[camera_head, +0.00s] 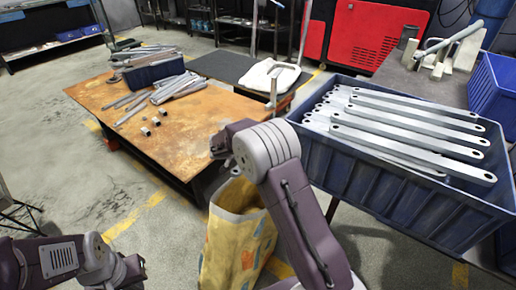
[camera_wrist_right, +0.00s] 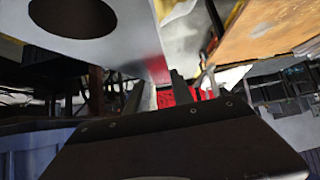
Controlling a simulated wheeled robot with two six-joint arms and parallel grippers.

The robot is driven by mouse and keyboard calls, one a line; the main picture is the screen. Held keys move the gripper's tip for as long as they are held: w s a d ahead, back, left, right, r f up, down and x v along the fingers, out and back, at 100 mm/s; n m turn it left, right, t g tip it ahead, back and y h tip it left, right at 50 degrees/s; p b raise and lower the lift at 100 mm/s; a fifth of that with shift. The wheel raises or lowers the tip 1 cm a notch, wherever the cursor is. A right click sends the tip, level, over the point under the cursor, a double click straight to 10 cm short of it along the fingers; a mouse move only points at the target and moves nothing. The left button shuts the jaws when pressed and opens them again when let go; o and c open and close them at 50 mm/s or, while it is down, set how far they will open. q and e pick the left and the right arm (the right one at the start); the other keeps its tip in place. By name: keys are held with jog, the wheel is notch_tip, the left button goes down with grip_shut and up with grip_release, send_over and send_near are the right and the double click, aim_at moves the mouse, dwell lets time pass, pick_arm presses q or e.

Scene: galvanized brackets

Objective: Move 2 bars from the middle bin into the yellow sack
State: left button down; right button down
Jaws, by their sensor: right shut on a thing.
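The large blue bin (camera_head: 370,185) stands at the right in the head view and holds several long flat grey bars (camera_head: 405,118) with holes at their ends. The yellow patterned sack (camera_head: 225,245) stands on the floor below my right arm, which covers part of it. In the right wrist view my right gripper (camera_wrist_right: 178,90) is shut on a grey bar (camera_wrist_right: 135,45), whose flat face and round hole fill the upper left.
A rusty low table (camera_head: 180,120) at the left carries loose metal bars and a small dark blue box (camera_head: 155,72). Another blue bin (camera_head: 492,95) is at the right edge, near a bench with metal parts. Open floor lies at the left.

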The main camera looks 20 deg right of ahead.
notch_tip(320, 180, down, 14)
jog(key=b, duration=0.5)
jog(key=shift+r, duration=0.25)
jog(key=c, duration=1)
grip_release()
jog(key=p+v, duration=0.2)
jog(key=v, duration=1)
jog(key=shift+s+p, duration=0.1)
jog(key=shift+p, duration=0.3)
jog(key=shift+d, duration=0.1)
